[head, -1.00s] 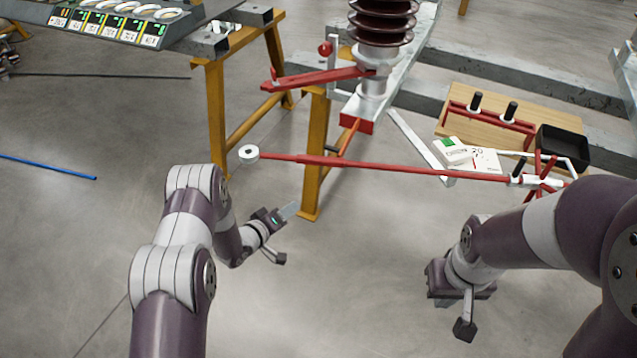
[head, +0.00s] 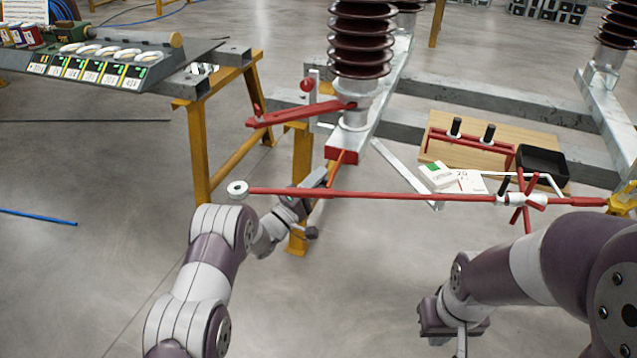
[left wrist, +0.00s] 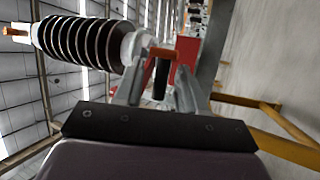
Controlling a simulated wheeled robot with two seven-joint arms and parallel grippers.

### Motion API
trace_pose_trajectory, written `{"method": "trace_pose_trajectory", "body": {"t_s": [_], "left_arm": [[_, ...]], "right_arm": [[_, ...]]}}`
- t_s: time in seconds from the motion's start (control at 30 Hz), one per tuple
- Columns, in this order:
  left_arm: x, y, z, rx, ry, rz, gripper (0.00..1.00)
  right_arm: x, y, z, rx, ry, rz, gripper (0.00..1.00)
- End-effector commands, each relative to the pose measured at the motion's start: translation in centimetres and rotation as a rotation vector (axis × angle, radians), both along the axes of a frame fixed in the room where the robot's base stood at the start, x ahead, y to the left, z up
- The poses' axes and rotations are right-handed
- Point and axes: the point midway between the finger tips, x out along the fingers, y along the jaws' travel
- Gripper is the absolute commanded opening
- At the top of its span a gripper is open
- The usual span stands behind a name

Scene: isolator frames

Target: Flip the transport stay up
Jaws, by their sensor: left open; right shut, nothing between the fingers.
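A short orange-red bar (head: 337,167), which seems to be the transport stay, slants down from the red end (head: 341,155) of the grey beam. My left gripper (head: 319,180) is open beside this bar, near the long red rod (head: 390,195). In the left wrist view an orange bar (left wrist: 150,62) and a dark cylinder (left wrist: 161,80) show between and beyond the open fingers of my left gripper (left wrist: 160,88). I cannot tell whether they touch. My right gripper (head: 452,325) is shut and empty at the lower right, partly cut off by the frame's edge.
A ribbed brown insulator (head: 361,40) stands on the beam. A red lever (head: 300,113) sticks out left of its base. Yellow trestle legs (head: 301,165) stand behind my left gripper. A wooden board (head: 440,150) with a black tray (head: 543,163) lies at the right.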

Motion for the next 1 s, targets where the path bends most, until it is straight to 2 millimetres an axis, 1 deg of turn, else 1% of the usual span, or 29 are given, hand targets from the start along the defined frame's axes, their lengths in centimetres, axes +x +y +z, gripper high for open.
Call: {"method": "trace_pose_trajectory", "body": {"t_s": [0.2, 0.23, 0.27, 0.3, 0.33, 0.37, 0.47, 0.53, 0.57, 0.7, 0.73, 0.8, 0.9, 1.0], "left_arm": [[0.1, -0.1, 0.0, 0.0, 0.001, 0.001, 0.4], [0.1, -0.1, 0.0, 0.0, 0.001, 0.001, 0.37], [0.1, -0.1, 0.0, 0.0, 0.001, 0.001, 0.27], [0.1, 0.0, 0.0, 0.0, 0.001, 0.001, 0.14], [0.1, 0.0, 0.0, 0.0, 0.001, 0.001, 0.04], [0.1, 0.0, 0.0, 0.0, 0.001, 0.001, 0.0], [0.1, 0.0, 0.0, 0.001, 0.001, 0.0, 0.0], [0.1, 0.0, 0.3, 0.003, 0.005, 0.0, 0.0], [0.1, 0.0, 0.7, 0.006, 0.015, 0.0, 0.0], [0.0, 0.0, 2.9, 0.035, 0.103, 0.001, 0.0], [-0.1, 0.0, 3.4, 0.039, 0.117, 0.001, 0.0], [0.0, 0.0, 3.7, 0.04, 0.118, 0.001, 0.0], [0.1, 0.0, 4.4, 0.039, 0.118, 0.001, 0.0], [0.1, 0.0, 4.6, 0.039, 0.118, 0.001, 0.0]], "right_arm": [[0.0, 0.0, 0.0, 0.0, 0.0, 0.0, 0.0], [0.0, 0.0, 0.0, 0.0, 0.0, 0.0, 0.0], [0.0, 0.0, 0.0, 0.0, 0.0, 0.0, 0.0], [0.0, 0.0, 0.0, 0.0, 0.0, 0.0, 0.0], [0.0, 0.0, 0.0, 0.0, 0.0, 0.0, 0.0], [0.0, 0.0, 0.0, 0.0, 0.0, 0.0, 0.0], [0.0, 0.0, 0.0, 0.0, 0.0, 0.0, 0.0], [0.0, 0.0, 0.4, 0.0, 0.0, 0.0, 0.0], [0.0, 0.0, 0.8, 0.0, 0.0, 0.0, 0.0], [0.0, 0.0, 4.1, 0.0, 0.0, 0.0, 0.0], [0.0, 0.0, 4.7, 0.0, -0.001, 0.0, 0.0], [0.0, 0.0, 4.3, 0.0, -0.001, 0.0, 0.0], [0.0, 0.0, 4.4, 0.0, 0.0, 0.0, 0.0], [0.0, 0.0, 4.3, 0.0, 0.0, 0.0, 0.0]]}}
